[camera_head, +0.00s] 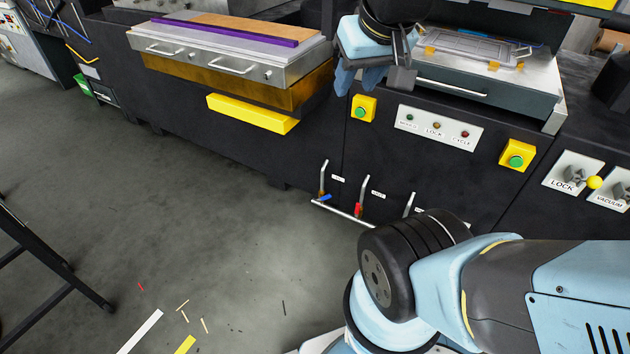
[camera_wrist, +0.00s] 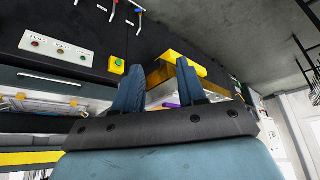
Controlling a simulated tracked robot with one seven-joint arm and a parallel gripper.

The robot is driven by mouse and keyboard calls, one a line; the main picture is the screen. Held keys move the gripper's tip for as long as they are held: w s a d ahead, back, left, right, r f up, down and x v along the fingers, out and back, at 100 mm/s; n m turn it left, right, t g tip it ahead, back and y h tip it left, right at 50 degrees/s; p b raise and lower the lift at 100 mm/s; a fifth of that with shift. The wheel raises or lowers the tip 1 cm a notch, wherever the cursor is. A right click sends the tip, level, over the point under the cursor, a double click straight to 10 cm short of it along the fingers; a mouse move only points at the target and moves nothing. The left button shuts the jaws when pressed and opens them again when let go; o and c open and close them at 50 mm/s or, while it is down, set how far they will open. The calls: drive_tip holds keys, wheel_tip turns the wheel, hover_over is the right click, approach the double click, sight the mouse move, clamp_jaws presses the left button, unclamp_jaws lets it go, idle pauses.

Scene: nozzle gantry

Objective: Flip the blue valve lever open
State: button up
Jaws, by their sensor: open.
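The blue valve lever (camera_head: 326,198) is small and sits on the leftmost of several short metal pipes low on the black machine front. It also shows as a small blue spot at the top of the wrist view (camera_wrist: 138,11). My gripper (camera_head: 358,84) is high above it, in front of the machine near the drawers, well apart from the lever. In the wrist view its two blue fingers (camera_wrist: 158,75) stand apart with nothing between them. The lever's exact angle is too small to tell.
A red lever (camera_head: 359,209) sits on the neighbouring pipe, right of the blue one. A metal rail (camera_head: 342,213) runs by the pipes. A yellow block (camera_head: 253,113) juts out below the left drawer. A green button (camera_head: 360,113) is just below my gripper. Floor at left is mostly free.

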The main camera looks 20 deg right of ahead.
drive_tip(key=shift+w, duration=0.25)
